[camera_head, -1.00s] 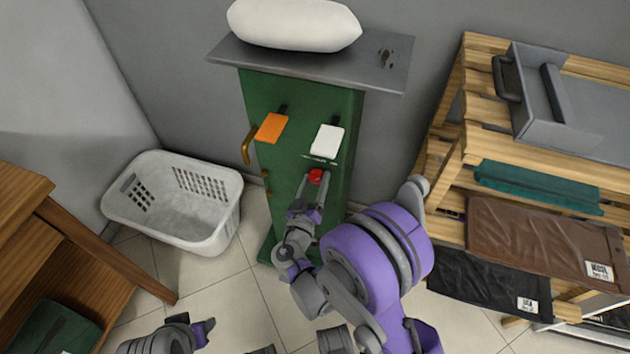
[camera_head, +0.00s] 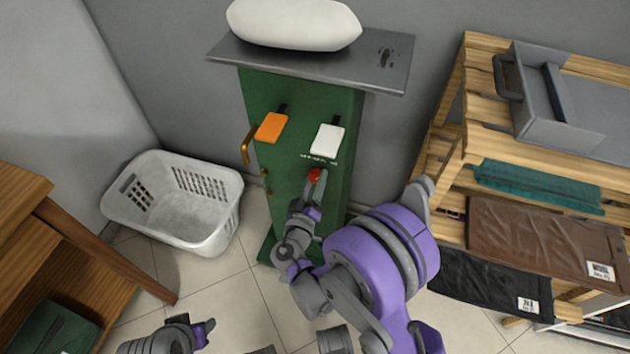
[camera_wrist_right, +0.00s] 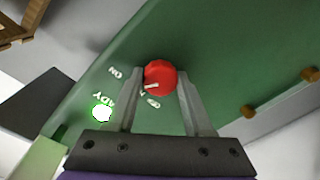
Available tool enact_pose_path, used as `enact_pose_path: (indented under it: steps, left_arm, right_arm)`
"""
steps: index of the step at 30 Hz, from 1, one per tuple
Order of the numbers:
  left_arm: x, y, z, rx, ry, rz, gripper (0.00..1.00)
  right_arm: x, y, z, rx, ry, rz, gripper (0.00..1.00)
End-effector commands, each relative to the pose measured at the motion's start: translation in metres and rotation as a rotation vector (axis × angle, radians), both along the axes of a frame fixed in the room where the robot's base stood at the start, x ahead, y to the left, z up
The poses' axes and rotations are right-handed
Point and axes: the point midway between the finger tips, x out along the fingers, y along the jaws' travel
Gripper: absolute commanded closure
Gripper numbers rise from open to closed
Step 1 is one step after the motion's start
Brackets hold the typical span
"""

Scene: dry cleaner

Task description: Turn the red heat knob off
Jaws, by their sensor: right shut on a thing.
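The red heat knob (camera_head: 314,174) is on the front of the green press cabinet (camera_head: 345,135). In the right wrist view the red knob (camera_wrist_right: 160,77) has a pale pointer mark facing left and slightly down. "ON" lettering is to its left, and more lettering, hard to read, is below it. My right gripper (camera_head: 315,180) is shut on the knob, one finger on each side, as the right wrist view also shows (camera_wrist_right: 161,80). My left gripper (camera_head: 206,330) is at the bottom edge, partly cut off, away from the cabinet; its opening cannot be made out.
An orange pedal-like plate (camera_head: 271,127) and a white one (camera_head: 327,141) are above the knob. A lit green lamp (camera_wrist_right: 102,112) is near the knob. A white laundry basket (camera_head: 175,225) stands left, a slatted wooden rack (camera_head: 455,150) right. A white pillow-shaped pad (camera_head: 293,24) lies on top.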

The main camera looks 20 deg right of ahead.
Motion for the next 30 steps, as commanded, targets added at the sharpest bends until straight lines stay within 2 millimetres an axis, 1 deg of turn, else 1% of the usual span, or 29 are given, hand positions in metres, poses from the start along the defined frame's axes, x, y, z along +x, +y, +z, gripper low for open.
enact_pose_path:
  steps: [30]
  left_arm:
    - [0.0016, 0.0, -0.0096, 0.0, 0.002, 0.0, 0.5]
  right_arm:
    - [-0.0002, 0.0013, 0.0001, -0.79, 0.538, 0.002, 1.0]
